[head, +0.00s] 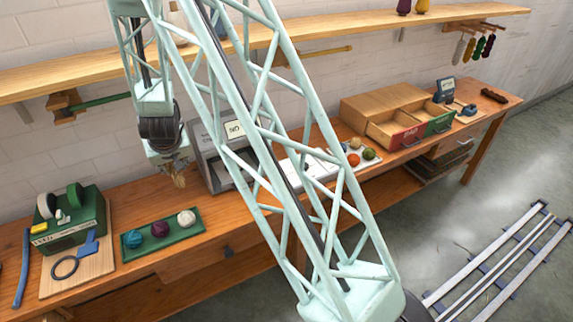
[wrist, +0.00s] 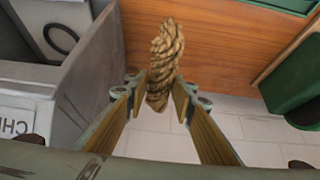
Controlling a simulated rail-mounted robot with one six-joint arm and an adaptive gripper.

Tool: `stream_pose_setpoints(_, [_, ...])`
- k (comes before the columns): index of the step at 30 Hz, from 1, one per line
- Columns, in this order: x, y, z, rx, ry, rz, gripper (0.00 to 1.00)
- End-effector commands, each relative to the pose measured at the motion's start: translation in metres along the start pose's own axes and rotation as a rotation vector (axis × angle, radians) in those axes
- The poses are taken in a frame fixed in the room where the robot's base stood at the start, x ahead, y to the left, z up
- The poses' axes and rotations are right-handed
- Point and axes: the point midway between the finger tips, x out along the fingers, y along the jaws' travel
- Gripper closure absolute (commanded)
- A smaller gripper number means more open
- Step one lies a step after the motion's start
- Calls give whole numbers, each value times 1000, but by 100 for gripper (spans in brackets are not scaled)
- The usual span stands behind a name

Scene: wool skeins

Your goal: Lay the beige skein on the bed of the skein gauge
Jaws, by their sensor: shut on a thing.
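The beige skein (wrist: 164,60) is a twisted, rope-like hank. In the wrist view it is pinched between the fingertips of my gripper (wrist: 157,88), with most of its length beyond the tips. In the head view my gripper (head: 178,172) holds the skein (head: 179,181) in the air above the back of the bench, just left of a grey machine (head: 205,160).
A green tray (head: 190,242) with teal, purple and white balls lies front-left. A green device (head: 75,235) stands on a board (head: 97,284) at far left. Wooden drawers (head: 385,107) and balls on a white holder stand rightward. A shelf (head: 330,33) runs above.

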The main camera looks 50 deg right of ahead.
Motion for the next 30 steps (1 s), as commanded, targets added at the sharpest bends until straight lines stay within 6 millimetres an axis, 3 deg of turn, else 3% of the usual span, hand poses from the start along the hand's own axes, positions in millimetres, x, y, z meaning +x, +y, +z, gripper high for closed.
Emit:
stream_pose_setpoints(11, [4,0,3,-1,-1,0,87])
stream_pose_setpoints(24, [46,0,30,-1,-2,0,87])
stream_pose_setpoints(30, [53,0,34,0,0,0,87])
